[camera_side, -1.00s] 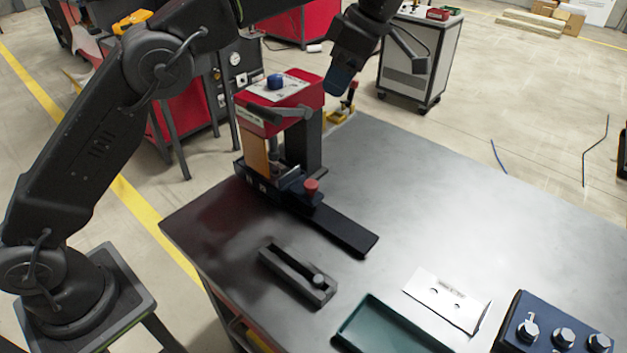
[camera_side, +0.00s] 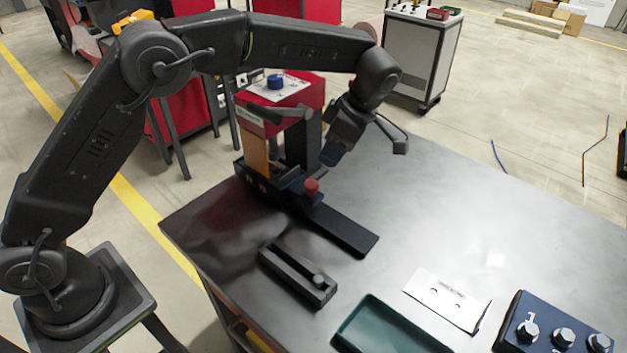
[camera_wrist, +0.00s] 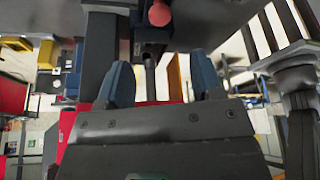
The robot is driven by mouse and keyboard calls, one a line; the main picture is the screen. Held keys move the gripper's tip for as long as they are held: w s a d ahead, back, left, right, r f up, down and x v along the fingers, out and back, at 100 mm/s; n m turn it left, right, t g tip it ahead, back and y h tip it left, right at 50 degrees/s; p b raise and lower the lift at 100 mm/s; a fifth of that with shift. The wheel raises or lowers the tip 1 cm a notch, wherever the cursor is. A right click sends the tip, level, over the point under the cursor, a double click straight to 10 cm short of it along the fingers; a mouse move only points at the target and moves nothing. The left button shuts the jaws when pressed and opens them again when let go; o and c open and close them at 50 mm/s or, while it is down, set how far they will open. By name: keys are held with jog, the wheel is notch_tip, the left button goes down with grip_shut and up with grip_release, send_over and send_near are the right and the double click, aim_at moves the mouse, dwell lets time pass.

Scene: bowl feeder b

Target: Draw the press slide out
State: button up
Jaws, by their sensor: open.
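The press (camera_side: 262,118) has a red head with a blue knob on top and stands at the far left part of the table. Its slide carries a red knob (camera_side: 311,187) at the front and sits on a dark rail (camera_side: 345,231) that runs toward the lower right. In the wrist view the red knob (camera_wrist: 159,13) is at the top, beyond my fingertips. My gripper (camera_side: 330,156) is just right of the press, above the table and apart from the knob. Its blue fingers (camera_wrist: 160,85) are spread with nothing between them.
A black block with a small knob (camera_side: 298,274) lies in front of the rail. A green tray (camera_side: 388,330), a white card with holes (camera_side: 447,300) and a dark blue bolt block (camera_side: 553,325) are nearer the front right. The table right of the rail is clear.

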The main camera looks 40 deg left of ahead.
aim_at(312, 183)
jog(key=x, duration=1.1)
jog(key=shift+s+a+f, duration=0.1)
jog(key=shift+a+f, duration=0.05)
jog(key=shift+a, duration=0.05)
grip_shut()
